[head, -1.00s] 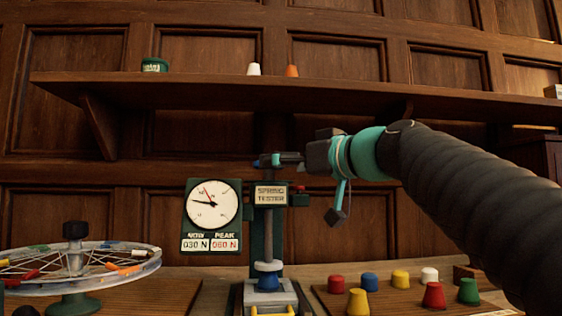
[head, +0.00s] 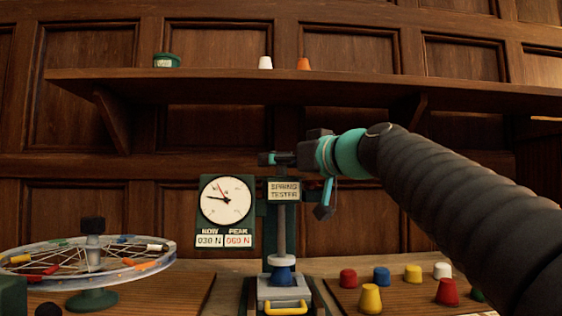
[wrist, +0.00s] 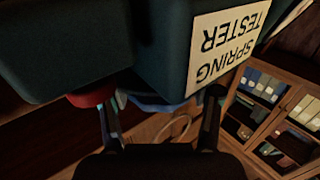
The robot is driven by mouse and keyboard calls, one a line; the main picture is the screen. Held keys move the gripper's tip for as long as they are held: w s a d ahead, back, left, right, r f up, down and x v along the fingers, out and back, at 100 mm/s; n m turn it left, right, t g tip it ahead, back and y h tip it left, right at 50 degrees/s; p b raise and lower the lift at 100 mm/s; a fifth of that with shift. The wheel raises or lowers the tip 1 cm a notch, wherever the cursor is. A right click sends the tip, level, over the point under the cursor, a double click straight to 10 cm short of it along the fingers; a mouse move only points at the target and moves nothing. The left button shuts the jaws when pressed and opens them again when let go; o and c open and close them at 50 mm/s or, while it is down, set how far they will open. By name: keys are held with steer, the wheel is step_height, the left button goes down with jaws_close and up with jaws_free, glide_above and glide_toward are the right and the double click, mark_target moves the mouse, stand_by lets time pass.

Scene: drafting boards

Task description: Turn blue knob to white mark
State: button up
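The spring tester (head: 283,192) stands on the bench with a dial, a NOW and PEAK readout and a sign. My gripper (head: 277,158) reaches in from the right at the top of its column. In the wrist view, a blue round part, seemingly the blue knob (wrist: 160,106), shows between the spread fingers of my gripper (wrist: 161,110). It is partly hidden by the dark tester housing. The fingers stand on either side of it; firm contact is not visible. A red knob (wrist: 92,97) is left of the fingers. I cannot make out a white mark on the tester.
A spoked wheel (head: 92,262) stands at the left. Several coloured caps, including a yellow one (head: 370,298), sit on a board at the right. A shelf (head: 300,87) runs along the wall above. A bookcase (wrist: 275,115) shows in the wrist view.

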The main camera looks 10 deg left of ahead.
steer(key=shift+n+g+y, duration=0.3)
steer(key=shift+g, duration=0.1)
steer(key=shift+w+n+g+y+b, duration=0.15)
steer(key=shift+n+g+y+b, duration=0.55)
steer(key=shift+g, duration=0.4)
steer(key=n+g+y, duration=0.1)
steer(key=n+g, duration=0.1)
steer(key=shift+g+p, duration=0.3)
steer(key=shift+p, duration=0.1)
steer(key=n+g+p, duration=0.2)
steer(key=g, duration=0.1)
steer(key=n+g+y+p, duration=0.1)
steer(key=shift+r+g, duration=0.25)
steer(key=shift+g, duration=0.15)
steer(key=n+g+p, duration=0.2)
steer(key=g, duration=0.1)
steer(key=shift+f+g+p, duration=0.1)
steer(key=shift+g+p, duration=0.2)
steer(key=shift+f+n, duration=0.1)
steer(key=shift+n, duration=0.2)
steer(key=o, duration=1.1)
steer(key=shift+o, duration=0.2)
